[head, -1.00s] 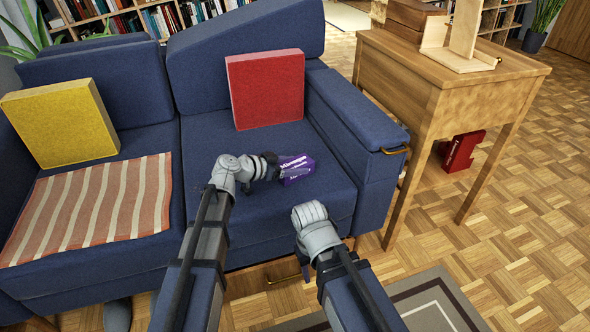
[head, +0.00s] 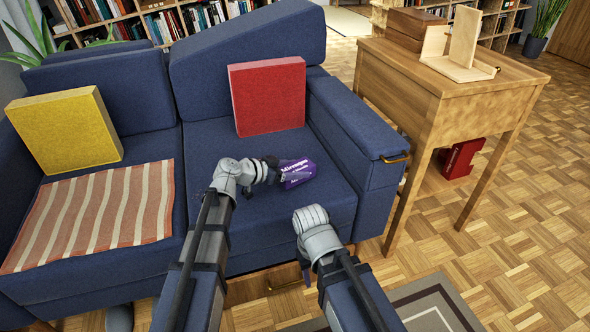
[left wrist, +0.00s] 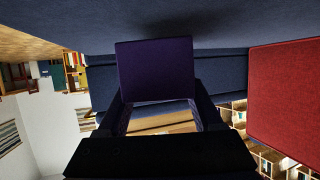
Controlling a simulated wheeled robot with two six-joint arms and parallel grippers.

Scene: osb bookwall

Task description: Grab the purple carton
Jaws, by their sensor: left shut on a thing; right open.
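The purple carton (head: 298,172) with white lettering is over the right seat of the blue sofa (head: 240,140). My left gripper (head: 274,170) is shut on its left end. In the left wrist view the carton (left wrist: 155,70) sits dark between the two fingers, close to the blue seat fabric. I cannot tell for sure whether it touches the seat. My right gripper (head: 311,216) is empty and open in front of the sofa's front edge; its fingers are mostly hidden by the wrist.
A red cushion (head: 268,95) leans on the backrest behind the carton. A yellow cushion (head: 64,130) and a striped cloth (head: 95,218) are on the left seat. The sofa's armrest (head: 358,118) and a wooden side table (head: 450,85) stand to the right.

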